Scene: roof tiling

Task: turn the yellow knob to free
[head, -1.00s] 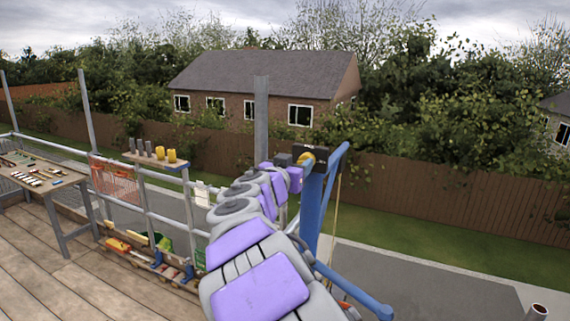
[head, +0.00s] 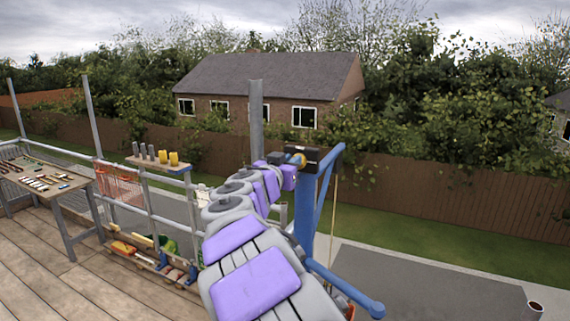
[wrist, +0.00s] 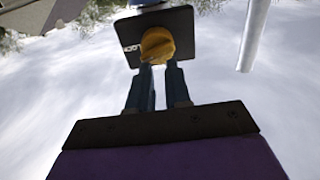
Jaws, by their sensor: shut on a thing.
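The yellow knob (wrist: 157,44) sits on a dark plate (wrist: 182,22) in the wrist view. Small white lettering shows on the plate left of the knob; part of it may be covered, and I cannot read it surely. My gripper (wrist: 158,66) has its two dark fingers at the knob's near side and is shut on it.
A blue brace and lower rail (head: 345,290) stand right of my arm, with a rope hanging nearby. A small shelf (head: 157,164) with grey and yellow cylinders is on the guardrail at left. A workbench (head: 40,182) with tools stands far left.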

